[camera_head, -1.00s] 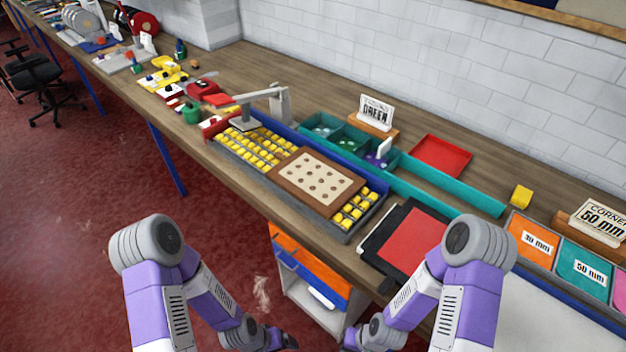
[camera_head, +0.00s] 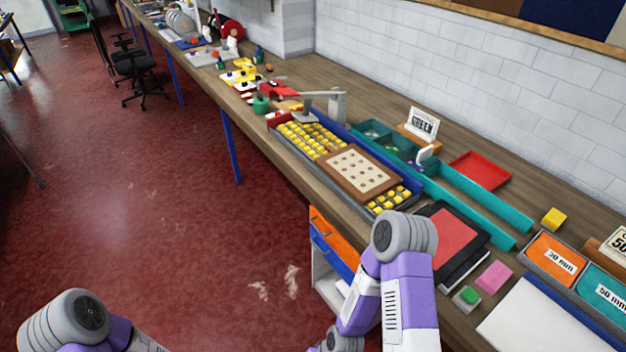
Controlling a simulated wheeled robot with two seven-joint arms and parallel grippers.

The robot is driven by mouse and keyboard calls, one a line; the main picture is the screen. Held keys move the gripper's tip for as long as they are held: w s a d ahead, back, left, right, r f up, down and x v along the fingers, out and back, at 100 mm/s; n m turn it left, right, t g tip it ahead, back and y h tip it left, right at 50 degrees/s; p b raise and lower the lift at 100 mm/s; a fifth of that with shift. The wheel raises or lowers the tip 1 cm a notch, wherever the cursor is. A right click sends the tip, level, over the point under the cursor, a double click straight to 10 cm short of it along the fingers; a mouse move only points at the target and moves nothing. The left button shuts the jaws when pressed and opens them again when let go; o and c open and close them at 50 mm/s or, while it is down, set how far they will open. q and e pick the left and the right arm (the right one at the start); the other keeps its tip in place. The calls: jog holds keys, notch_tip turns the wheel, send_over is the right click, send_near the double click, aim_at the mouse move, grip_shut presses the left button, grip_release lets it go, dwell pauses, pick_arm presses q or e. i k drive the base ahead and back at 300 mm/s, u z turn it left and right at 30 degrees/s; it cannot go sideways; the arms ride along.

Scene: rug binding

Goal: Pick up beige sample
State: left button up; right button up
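A beige panel with a brown border and several dark dots (camera_head: 362,170) is the only clearly beige piece I see. It lies on the rack of yellow pieces (camera_head: 312,136) on the bench, covering part of it. Whether it is the beige sample, I cannot tell for sure. My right arm rises in front of the bench, nearer than the panel, and its gripper is below the picture. My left arm shows only at the bottom left corner, over the floor, and its gripper is out of view.
The long wooden bench (camera_head: 375,118) is crowded. A teal tray (camera_head: 480,190), a red tray (camera_head: 480,170), a red-and-black pad (camera_head: 447,232), a pink block (camera_head: 494,275) and a green-topped block (camera_head: 467,297) lie on it. An orange drawer (camera_head: 333,238) is below. The red floor (camera_head: 200,220) at left is open.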

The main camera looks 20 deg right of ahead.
aim_at(360, 175)
jog(key=u, duration=0.6)
jog(key=i, duration=1.15)
jog(key=z, duration=0.3)
jog(key=i, duration=1.1)
jog(key=z, duration=1.1)
